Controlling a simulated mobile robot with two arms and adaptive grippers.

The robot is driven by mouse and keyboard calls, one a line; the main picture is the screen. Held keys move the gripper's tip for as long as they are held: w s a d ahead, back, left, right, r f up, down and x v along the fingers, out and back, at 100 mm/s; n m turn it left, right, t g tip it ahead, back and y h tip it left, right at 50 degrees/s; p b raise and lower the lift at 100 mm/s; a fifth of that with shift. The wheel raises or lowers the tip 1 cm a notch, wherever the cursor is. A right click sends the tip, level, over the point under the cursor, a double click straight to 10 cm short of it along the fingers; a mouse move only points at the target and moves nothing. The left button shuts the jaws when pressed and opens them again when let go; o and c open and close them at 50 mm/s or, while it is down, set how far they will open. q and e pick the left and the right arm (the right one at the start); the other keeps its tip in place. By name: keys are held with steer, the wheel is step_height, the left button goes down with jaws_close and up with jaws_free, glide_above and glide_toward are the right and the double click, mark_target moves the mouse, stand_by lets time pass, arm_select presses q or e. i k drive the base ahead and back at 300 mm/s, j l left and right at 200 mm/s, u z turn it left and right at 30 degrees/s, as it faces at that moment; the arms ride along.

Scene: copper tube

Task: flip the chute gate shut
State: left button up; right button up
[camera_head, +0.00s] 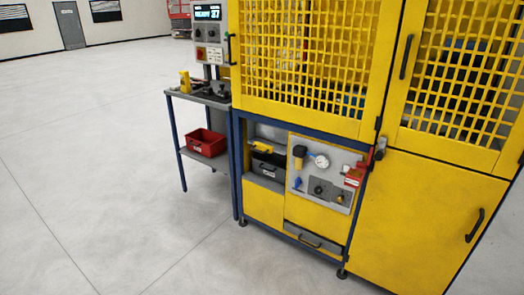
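A yellow machine cabinet (262,207) with mesh guard doors stands right of centre. Low on its front is an open recess with a dark bin (268,164) inside and a sloping grey surface (267,132) above the bin. I cannot clearly make out which part is the chute gate or how it stands; it may be at this recess. Neither of my grippers is in view.
A grey panel (318,197) with a gauge and knobs sits right of the recess, above a grey drawer (317,239). A side table (207,98) with a red bin (206,142) on its shelf stands to the left. The floor in front and left is clear.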

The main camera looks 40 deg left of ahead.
mark_target(263, 146)
steer(key=i+j+u, duration=0.15)
steer(key=i+j, duration=0.3)
steer(key=i+j+u, duration=0.2)
steer(key=i+j, duration=0.15)
steer(key=i+j+u, duration=0.15)
steer(key=i+j, duration=0.15)
steer(key=i, duration=0.3)
steer(key=i+j+u, duration=0.15)
steer(key=i, duration=0.35)
steer(key=j, duration=0.1)
